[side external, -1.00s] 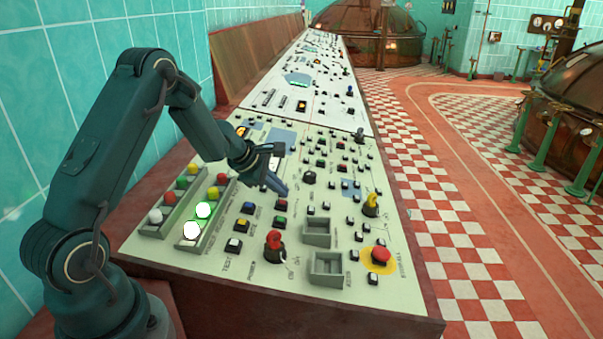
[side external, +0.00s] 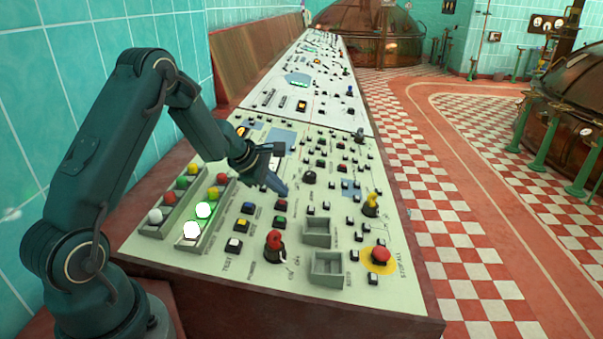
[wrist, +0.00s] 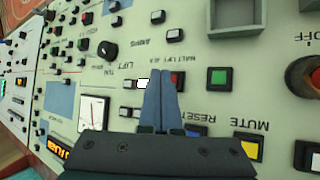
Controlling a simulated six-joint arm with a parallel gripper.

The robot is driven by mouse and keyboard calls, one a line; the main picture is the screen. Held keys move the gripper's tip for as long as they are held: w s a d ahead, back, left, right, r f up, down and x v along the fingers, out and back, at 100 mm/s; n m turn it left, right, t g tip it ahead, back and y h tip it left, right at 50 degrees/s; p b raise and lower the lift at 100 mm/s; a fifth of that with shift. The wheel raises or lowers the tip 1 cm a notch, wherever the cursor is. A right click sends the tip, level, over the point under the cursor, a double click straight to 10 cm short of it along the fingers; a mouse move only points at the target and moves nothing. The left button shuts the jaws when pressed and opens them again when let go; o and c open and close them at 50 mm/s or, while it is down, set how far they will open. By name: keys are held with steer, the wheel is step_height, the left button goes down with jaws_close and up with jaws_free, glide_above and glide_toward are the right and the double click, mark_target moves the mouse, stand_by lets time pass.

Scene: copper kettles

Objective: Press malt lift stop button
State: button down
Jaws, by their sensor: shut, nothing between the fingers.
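My gripper (wrist: 162,76) is shut and empty, its fingertips pointing at the sloping control panel. In the wrist view a red button (wrist: 178,79) sits just right of the fingertips, partly hidden by them, under an upside-down label that seems to read MALT LIFT. A green button (wrist: 218,76) is to its right, and a white-lit one (wrist: 143,84) is just left of the fingers. In the side view my gripper (side external: 284,190) is low over the panel, just beyond the red button (side external: 281,205) and green button (side external: 280,220). I cannot tell whether the fingertips touch anything.
Blue (wrist: 196,131) and yellow (wrist: 250,147) buttons lie close to the fingers. A black knob (wrist: 107,50), a gauge (wrist: 93,113) and a grey recessed box (wrist: 234,33) stand around. A red mushroom button (side external: 381,254) is at the panel's near right.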

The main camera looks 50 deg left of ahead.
mark_target(285, 204)
steer(key=shift+f, duration=0.1)
stand_by(0.7)
steer(key=shift+f, duration=0.3)
steer(key=shift+s+a+f, duration=0.1)
steer(key=shift+f, duration=0.25)
stand_by(0.6)
steer(key=shift+r, duration=0.75)
steer(key=shift+r, duration=0.1)
steer(key=shift+w+d+r, duration=0.15)
steer(key=shift+r, duration=0.65)
steer(key=shift+w+d+r, duration=0.1)
steer(key=shift+d+r, duration=0.05)
steer(key=shift+r, duration=0.6)
steer(key=shift+w+d+r, duration=0.15)
steer(key=shift+r, duration=0.65)
